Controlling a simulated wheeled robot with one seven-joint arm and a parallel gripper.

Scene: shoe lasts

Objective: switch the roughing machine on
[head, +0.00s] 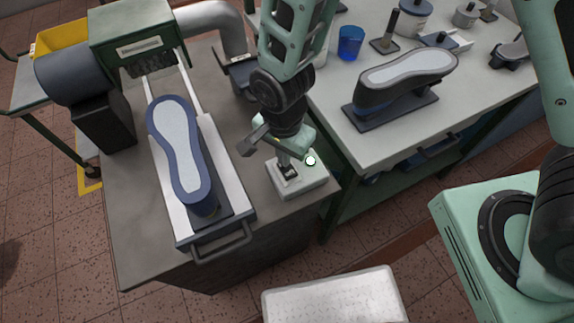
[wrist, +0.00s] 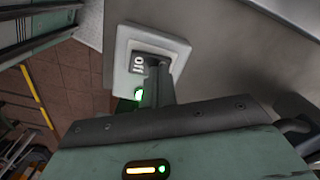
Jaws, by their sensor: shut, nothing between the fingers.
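The roughing machine (head: 140,38) stands at the back left of the grey bench, with a green hood. Its pale switch box (head: 312,187) sits at the bench's front right corner and also shows in the wrist view (wrist: 124,60). A dark switch plate with white marks (wrist: 138,64) is on its top; the switch's position is partly hidden by my fingers. A round lamp (head: 311,160) on the box glows whitish green; it looks green in the wrist view (wrist: 139,95). My gripper (head: 284,161) is shut and empty, fingertips at the switch plate; I cannot tell whether they touch.
A shoe last (head: 180,150) lies sole up on the machine's slide (head: 222,190), left of my gripper. The pale table (head: 400,140) at right holds another last (head: 405,78), a blue cup (head: 350,43) and tools. A light speckled surface (head: 335,297) is at the front.

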